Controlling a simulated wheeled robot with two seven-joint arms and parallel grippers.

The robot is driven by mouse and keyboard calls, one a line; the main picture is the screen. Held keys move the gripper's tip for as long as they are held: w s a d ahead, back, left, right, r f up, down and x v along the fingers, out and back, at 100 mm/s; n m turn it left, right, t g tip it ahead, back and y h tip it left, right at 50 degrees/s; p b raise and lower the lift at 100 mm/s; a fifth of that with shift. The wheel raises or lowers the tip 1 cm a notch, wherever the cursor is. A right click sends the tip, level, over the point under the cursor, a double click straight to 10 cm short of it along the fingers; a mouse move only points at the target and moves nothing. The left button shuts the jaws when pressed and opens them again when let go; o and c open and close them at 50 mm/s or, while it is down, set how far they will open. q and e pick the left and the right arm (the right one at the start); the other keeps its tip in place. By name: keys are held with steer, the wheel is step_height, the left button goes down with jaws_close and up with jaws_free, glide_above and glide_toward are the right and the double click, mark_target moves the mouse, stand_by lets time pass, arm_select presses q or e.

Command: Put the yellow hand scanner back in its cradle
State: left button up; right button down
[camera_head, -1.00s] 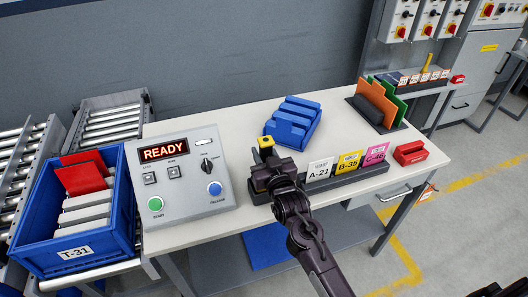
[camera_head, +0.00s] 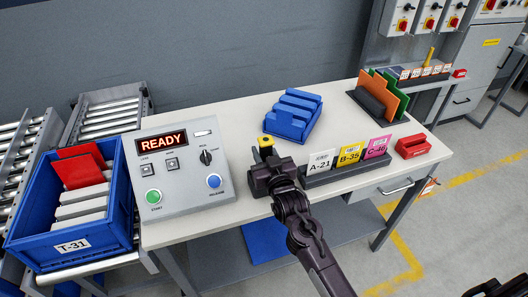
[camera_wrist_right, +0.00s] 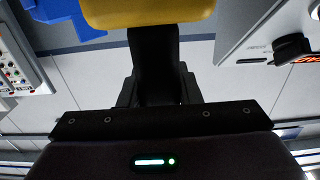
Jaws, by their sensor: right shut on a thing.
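My right gripper (camera_head: 267,162) is shut on the yellow hand scanner (camera_head: 266,141) above the table's front half, between the control box and the label rack. Its yellow top shows above the jaws; most of it is hidden. In the right wrist view the scanner's yellow body (camera_wrist_right: 148,12) shows at the top edge, with dark parts below it. A blue stepped block with grooves (camera_head: 292,116), possibly the cradle, stands on the table behind and right of the gripper, apart from it.
A grey control box (camera_head: 186,185) reading READY stands left of the gripper. A rack with labels A-21, B-35 and C (camera_head: 349,172) and a red block (camera_head: 413,146) stand right. Orange and green plates (camera_head: 385,96) stand behind. A blue crate (camera_head: 118,235) is far left.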

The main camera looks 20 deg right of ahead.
mark_target(264, 136)
steer(key=c, duration=1)
jaws_free()
steer(key=shift+o, duration=0.6)
steer(key=o, duration=0.3)
step_height(264, 136, up, 8)
steer(key=p, duration=0.7)
steer(key=shift+r, duration=0.1)
